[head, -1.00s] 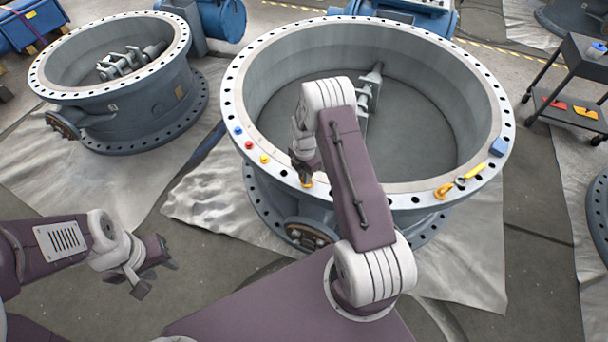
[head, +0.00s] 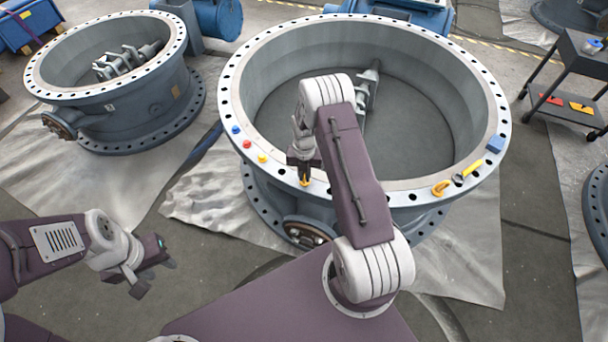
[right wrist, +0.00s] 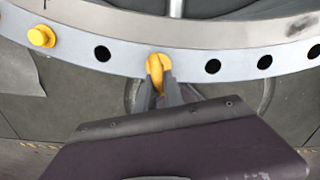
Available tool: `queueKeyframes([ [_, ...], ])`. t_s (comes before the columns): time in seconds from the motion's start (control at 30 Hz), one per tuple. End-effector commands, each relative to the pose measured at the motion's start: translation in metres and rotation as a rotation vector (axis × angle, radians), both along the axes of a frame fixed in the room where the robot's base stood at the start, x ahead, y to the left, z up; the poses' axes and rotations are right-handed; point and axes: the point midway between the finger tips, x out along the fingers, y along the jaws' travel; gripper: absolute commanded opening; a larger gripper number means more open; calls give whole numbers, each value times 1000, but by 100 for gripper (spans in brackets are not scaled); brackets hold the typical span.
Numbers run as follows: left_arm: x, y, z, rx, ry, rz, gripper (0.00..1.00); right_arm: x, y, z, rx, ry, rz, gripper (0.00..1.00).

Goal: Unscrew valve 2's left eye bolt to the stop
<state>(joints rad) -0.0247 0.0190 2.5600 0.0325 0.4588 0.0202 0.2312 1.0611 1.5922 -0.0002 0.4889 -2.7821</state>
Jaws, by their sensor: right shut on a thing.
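The large valve (head: 245,115) stands in front of me, its flange ringed with bolt holes. A yellow eye bolt (head: 305,182) sits at the near left of that flange; it also shows in the right wrist view (right wrist: 160,68). My right gripper (head: 304,173) is over it, and in the right wrist view its fingers (right wrist: 160,88) are shut on the eye. How far the shank is in the hole is hidden. A second yellow eye bolt (head: 440,188) is at the near right of the flange. My left gripper (head: 154,272) hangs clear at the left; its jaw gap is unclear.
Blue, red and yellow pieces (head: 247,144) sit on the flange's left side. Another valve (head: 150,115) stands at the left, a cart (head: 575,55) at the right.

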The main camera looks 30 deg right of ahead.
Motion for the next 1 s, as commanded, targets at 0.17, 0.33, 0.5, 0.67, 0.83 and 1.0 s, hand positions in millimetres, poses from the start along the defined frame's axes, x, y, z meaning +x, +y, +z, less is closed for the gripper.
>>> queueKeyframes([
  [0.17, 0, 0, 0, 0, 0, 0, 36, 0, -1, 0, 1, 1, 31, 0],
  [0.33, 0, 0, 0, 0, 0, 0, 36, 0, -1, 0, 0, 0, 40, 0],
  [0.5, 0, 0, 0, 0, 0, 0, 36, 0, -1, 0, 0, 0, 40, 0],
  [0.67, 0, 0, 0, 0, 0, 0, 36, 0, -1, 0, 0, 0, 39, 23],
  [0.83, 0, 0, 0, 0, 0, 0, 36, 0, -1, 0, 0, 0, 39, 34],
  [1.0, 0, 0, 0, 0, 0, 0, 36, 0, -1, 1, -1, -1, 39, 34],
])
